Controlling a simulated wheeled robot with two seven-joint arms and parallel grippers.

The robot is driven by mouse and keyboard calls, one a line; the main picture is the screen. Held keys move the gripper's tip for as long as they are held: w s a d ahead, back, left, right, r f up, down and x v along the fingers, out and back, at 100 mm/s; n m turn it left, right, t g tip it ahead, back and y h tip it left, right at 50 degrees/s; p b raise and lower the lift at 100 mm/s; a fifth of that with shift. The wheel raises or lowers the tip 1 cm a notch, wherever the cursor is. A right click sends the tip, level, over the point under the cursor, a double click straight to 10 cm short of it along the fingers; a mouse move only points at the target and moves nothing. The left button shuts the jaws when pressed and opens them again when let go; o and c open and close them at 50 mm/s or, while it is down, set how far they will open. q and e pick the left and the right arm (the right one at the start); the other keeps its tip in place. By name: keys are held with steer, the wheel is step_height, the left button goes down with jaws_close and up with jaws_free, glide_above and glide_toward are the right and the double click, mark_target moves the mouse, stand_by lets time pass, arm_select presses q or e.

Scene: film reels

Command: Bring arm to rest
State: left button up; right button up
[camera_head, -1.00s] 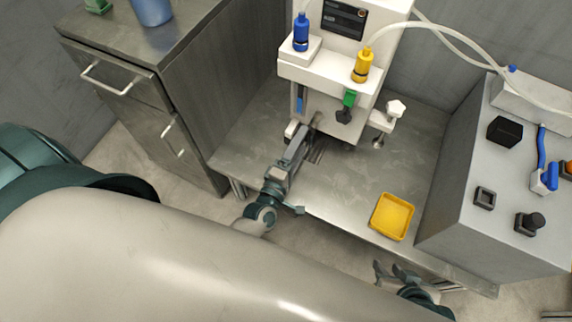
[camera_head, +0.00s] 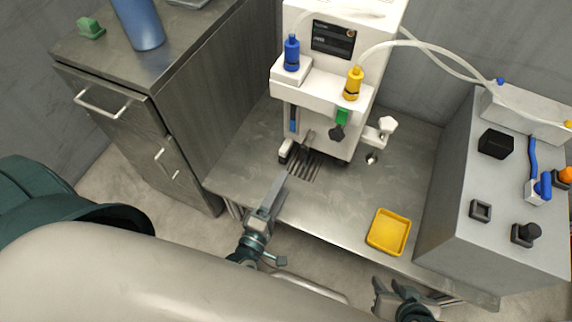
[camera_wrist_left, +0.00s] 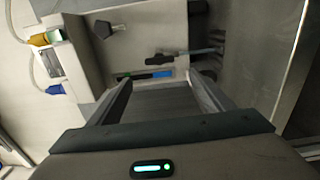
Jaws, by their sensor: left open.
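My left gripper (camera_head: 279,178) is over the front part of the steel bench (camera_head: 335,205), in front of the white machine (camera_head: 325,100). In the left wrist view its two fingers (camera_wrist_left: 160,92) stand wide apart with nothing held between them. Beyond them in that view are the machine's front and a small blue part (camera_wrist_left: 162,73). My right gripper (camera_head: 388,284) is low in the head view, just off the bench's front edge. Its fingers look spread and empty, and the rest of its arm is mostly out of view.
A yellow tray (camera_head: 389,232) lies near the bench's front edge. A grey control box (camera_head: 455,200) with knobs stands at right. A steel cabinet (camera_head: 205,100) with a blue cup (camera_head: 138,22) stands at left. Blue and yellow bottles (camera_head: 353,83) and hoses are on the machine.

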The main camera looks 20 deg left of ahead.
arm_select(q)
steer(key=shift+d, duration=0.1)
steer(key=s+d+m+g+h, duration=0.45)
steer(key=d+m+g, duration=0.25)
steer(key=m, duration=0.6)
steer(key=s+a+f+m+g+y, duration=0.1)
steer(key=s+a+m+g+y, duration=0.2)
steer(key=s+a+m+g, duration=0.35)
steer(key=s+a+f+p, duration=0.1)
steer(key=s+f+p, duration=0.1)
steer(key=f+p, duration=0.5)
steer(key=s+a+f+p, duration=0.1)
steer(key=f+p, duration=0.6)
steer(key=f, duration=0.3)
steer(key=shift+s+a+m+t+y+p, duration=0.2)
steer(key=shift+s+m+t+y+p, duration=0.15)
steer(key=shift+t+y, duration=0.1)
arm_select(e)
step_height(320, 180, down, 17)
steer(key=s+d+h, duration=0.1)
steer(key=d, duration=0.1)
steer(key=shift+s+d, duration=0.2)
steer(key=shift+s, duration=0.05)
